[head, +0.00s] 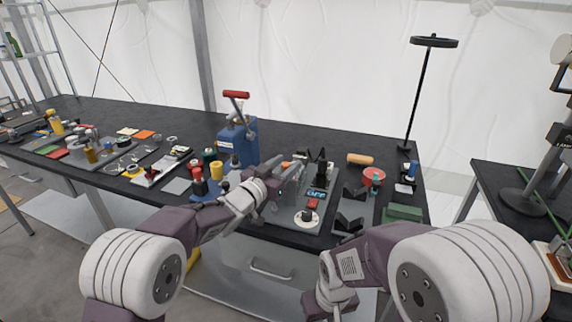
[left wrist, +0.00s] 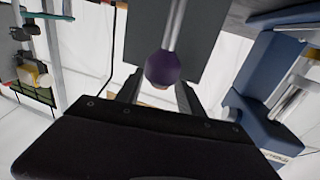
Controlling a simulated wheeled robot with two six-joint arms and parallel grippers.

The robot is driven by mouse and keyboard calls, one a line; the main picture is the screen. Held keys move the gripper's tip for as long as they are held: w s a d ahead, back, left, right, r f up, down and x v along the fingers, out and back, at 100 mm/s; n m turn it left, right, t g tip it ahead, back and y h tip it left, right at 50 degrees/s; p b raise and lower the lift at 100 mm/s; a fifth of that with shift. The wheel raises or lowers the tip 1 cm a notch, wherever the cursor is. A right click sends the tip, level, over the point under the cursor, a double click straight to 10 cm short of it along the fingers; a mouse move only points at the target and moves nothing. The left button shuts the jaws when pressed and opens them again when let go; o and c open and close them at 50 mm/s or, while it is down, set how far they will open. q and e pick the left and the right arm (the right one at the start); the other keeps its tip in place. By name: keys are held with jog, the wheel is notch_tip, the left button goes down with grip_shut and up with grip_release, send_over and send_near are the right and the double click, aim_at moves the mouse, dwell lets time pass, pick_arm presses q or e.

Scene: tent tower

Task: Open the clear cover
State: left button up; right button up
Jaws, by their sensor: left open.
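A grey panel (head: 284,218) lies near the front edge of the black table. It carries a small blue-lit display (head: 317,194), a red part (head: 312,204) and a round white dial (head: 306,217). I cannot make out the clear cover for certain in either view.
A blue press (head: 238,143) with a red handle stands behind and left of my left gripper. Black angled blocks (head: 350,222), a green block (head: 402,212) and a black pole lamp (head: 422,90) are to the right. Several small parts crowd the table's left side; its back is clear.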

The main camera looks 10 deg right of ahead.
pick_arm(q)
jog(key=shift+w+d, duration=0.15)
jog(key=shift+d, duration=0.05)
grip_shut()
dwell(1.3)
